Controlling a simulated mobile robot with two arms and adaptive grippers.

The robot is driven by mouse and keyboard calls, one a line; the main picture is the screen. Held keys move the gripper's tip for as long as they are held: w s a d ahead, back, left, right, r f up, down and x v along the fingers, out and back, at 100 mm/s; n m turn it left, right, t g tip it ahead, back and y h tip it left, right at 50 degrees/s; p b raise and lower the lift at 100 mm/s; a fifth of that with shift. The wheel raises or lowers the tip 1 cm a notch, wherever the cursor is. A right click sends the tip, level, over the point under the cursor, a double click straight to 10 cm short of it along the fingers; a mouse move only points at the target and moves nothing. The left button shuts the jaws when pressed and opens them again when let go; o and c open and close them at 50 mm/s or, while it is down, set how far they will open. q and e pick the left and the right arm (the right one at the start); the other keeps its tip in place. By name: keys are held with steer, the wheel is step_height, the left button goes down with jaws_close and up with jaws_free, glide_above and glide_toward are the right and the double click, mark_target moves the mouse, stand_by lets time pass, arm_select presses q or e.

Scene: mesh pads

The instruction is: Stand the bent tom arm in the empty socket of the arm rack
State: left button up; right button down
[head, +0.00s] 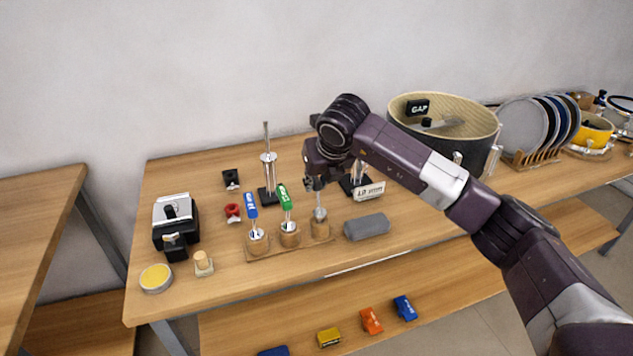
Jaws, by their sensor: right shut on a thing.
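The arm rack (273,254) is a wooden board with three round wooden sockets near the front of the table. A blue-tagged tool (252,207) stands in the left socket, and a green-tagged one (285,200) in the middle socket. My right gripper (315,184) is over the right socket (321,230), shut on a thin grey metal piece, which I take as the bent tom arm (320,206). Its lower end is at the socket's top; I cannot tell how far inside it is. The gripper hides its upper part. My left gripper is not in view.
A grey block (366,227) lies right of the rack. A large drum (447,140) is at the back right. A black-and-silver box (175,222) and yellow-topped tin (156,278) are at left.

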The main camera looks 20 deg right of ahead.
steer(key=shift+f+b, duration=0.75)
steer(key=shift+f, duration=0.15)
steer(key=c, duration=1.7)
jaws_free()
steer(key=shift+c, duration=0.2)
steer(key=v, duration=1.2)
